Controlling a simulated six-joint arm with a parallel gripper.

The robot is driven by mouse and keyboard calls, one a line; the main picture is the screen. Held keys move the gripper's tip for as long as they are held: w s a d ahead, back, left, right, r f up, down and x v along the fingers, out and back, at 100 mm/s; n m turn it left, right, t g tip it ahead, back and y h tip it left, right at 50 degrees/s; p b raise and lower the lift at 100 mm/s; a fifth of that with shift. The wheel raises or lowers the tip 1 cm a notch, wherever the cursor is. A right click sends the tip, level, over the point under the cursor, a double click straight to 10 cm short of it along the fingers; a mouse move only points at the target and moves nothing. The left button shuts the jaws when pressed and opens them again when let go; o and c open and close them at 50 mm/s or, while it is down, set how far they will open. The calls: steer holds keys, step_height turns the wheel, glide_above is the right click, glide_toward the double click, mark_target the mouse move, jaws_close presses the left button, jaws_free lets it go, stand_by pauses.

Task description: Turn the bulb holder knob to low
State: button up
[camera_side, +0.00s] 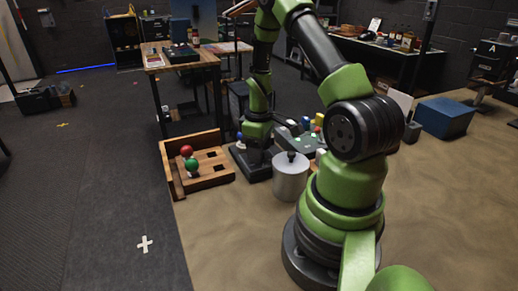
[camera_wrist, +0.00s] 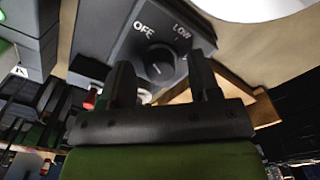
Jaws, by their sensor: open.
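The bulb holder (camera_wrist: 110,30) is a dark grey box in the wrist view, with a round black knob (camera_wrist: 161,66) on its face. White labels "OFF" and "LOW" show beside the knob; other markings are partly hidden. I cannot tell clearly which mark the knob's pointer faces. My gripper (camera_wrist: 163,80) is open, with one black finger on each side of the knob; contact cannot be told. In the side view, the dark bulb holder (camera_side: 243,167) sits under my lowered wrist, and the fingertips are hard to make out.
A pale canister (camera_side: 290,180) with a black top knob stands close to the bulb holder. A wooden tray (camera_side: 215,182) with square holes, a red ball (camera_side: 186,150) and a green ball (camera_side: 192,165) lies to the left. A button panel (camera_side: 290,143) sits behind.

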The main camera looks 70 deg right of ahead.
steer(key=c, duration=0.9)
steer(key=shift+m, duration=0.3)
steer(key=m, duration=1.1)
stand_by(0.5)
steer(key=o, duration=0.9)
